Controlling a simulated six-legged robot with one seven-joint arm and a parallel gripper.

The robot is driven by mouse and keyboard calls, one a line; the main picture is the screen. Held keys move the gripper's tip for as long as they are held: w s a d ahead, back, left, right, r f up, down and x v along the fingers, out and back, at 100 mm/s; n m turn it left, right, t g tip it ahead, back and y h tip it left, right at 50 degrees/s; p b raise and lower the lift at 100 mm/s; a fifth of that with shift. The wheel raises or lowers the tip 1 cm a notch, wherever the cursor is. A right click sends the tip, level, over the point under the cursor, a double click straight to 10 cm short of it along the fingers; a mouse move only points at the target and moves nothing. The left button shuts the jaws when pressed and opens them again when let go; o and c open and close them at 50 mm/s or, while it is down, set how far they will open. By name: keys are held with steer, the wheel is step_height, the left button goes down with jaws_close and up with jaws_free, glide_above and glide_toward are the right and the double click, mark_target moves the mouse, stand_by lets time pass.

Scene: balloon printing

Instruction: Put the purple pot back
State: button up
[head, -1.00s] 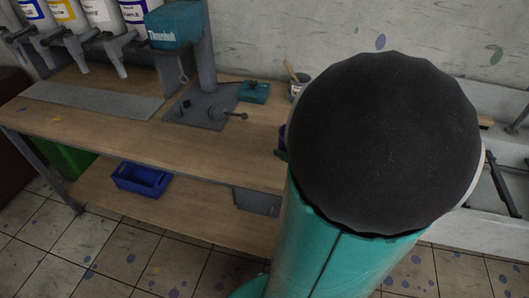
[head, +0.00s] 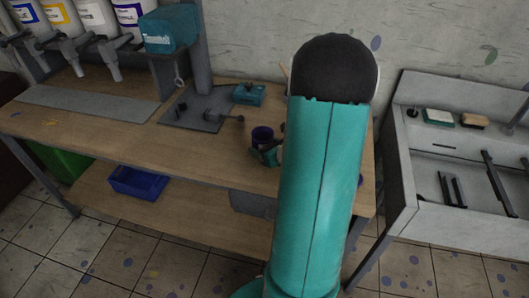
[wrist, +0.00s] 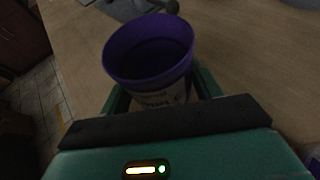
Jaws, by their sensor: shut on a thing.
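The purple pot (wrist: 150,62) has a purple rim and a white label with dark print. It stands upright between the teal fingers of my gripper (wrist: 162,98) in the wrist view, and the gripper is shut on it. In the head view the pot (head: 262,133) shows over the wooden workbench (head: 215,148), just left of my teal arm. My gripper (head: 267,154) is partly hidden by the arm there. I cannot tell whether the pot's base touches the bench.
Paint dispensers (head: 95,18) and a teal machine (head: 170,28) stand at the back left. A grey plate with a dark tool (head: 238,119) and a teal box (head: 249,94) lie behind the pot. A grey sink unit (head: 440,170) stands right. The bench front left is clear.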

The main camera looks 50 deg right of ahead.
steer(key=shift+f, duration=1.35)
steer(key=shift+f, duration=0.2)
steer(key=o, duration=1.1)
steer(key=shift+r, duration=0.1)
